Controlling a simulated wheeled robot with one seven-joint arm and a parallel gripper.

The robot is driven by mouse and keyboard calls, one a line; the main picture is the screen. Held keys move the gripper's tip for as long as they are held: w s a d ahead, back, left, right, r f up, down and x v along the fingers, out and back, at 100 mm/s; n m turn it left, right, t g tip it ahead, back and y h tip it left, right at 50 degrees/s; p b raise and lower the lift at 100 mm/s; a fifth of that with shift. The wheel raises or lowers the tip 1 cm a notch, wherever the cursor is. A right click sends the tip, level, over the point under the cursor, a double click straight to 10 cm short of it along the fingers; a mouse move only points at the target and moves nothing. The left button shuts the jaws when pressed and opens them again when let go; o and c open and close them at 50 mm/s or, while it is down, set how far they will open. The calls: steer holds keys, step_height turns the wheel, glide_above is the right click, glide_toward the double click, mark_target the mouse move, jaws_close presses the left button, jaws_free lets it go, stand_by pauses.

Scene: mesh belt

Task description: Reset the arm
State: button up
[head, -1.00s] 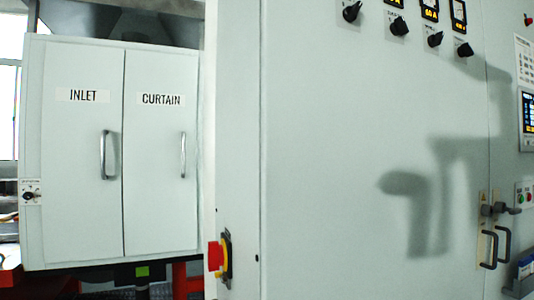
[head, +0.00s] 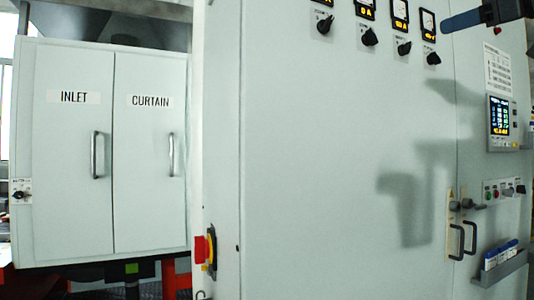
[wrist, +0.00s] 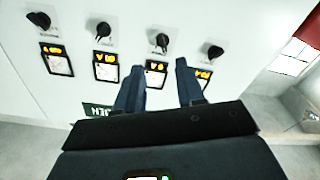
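My gripper (wrist: 160,66) shows in the wrist view as two dark blue fingers held apart, with nothing gripped between them. In that view the fingers overlap the row of meters on the pale cabinet face, and the picture is upside down. I cannot tell the exact gap to the panel. In the head view part of my gripper (head: 462,21) shows at the top right, in front of the cabinet's upper part. The rest of my arm is mostly outside the head view, and its shadow falls on the cabinet door.
The large pale cabinet (head: 320,150) carries several black knobs (head: 370,37), a screen (head: 498,116), door handles (head: 463,240) and a holder with blue items (head: 500,262). A red emergency stop (head: 202,249) sticks out at its left edge. The inlet curtain doors (head: 82,160) are shut.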

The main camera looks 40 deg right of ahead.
steer(key=w+d+f+m, duration=0.1)
steer(key=w+f+m, duration=0.1)
steer(key=w+f, duration=0.45)
steer(key=w+f+m+t, duration=0.1)
steer(key=w+f+m, duration=0.15)
steer(key=f, duration=0.75)
steer(key=w+d+f+m, duration=0.1)
steer(key=w+f, duration=0.4)
steer(key=f, duration=0.4)
steer(key=w+a+f+m+g+h, duration=0.1)
steer(key=a+f, duration=0.4)
steer(key=f, duration=0.4)
steer(key=w+a+f+m, duration=0.15)
steer(key=a+f, duration=0.25)
steer(key=f, duration=0.4)
steer(key=w+a+f+m+g+h, duration=0.1)
steer(key=a+f, duration=0.4)
steer(key=f, duration=0.4)
steer(key=s+a+f+g+y, duration=0.1)
steer(key=s+a+f, duration=1.1)
steer(key=a+f, duration=0.45)
steer(key=s+a+n+y, duration=0.2)
steer(key=s+a, duration=0.4)
steer(key=s, duration=0.5)
steer(key=s+a+n+g+y, duration=0.1)
steer(key=s+a+n, duration=0.3)
steer(key=s, duration=0.8)
steer(key=shift+s+a+r+n+g+y, duration=0.2)
steer(key=shift+s+a+n+g+y, duration=0.1)
steer(key=shift+a+y, duration=0.65)
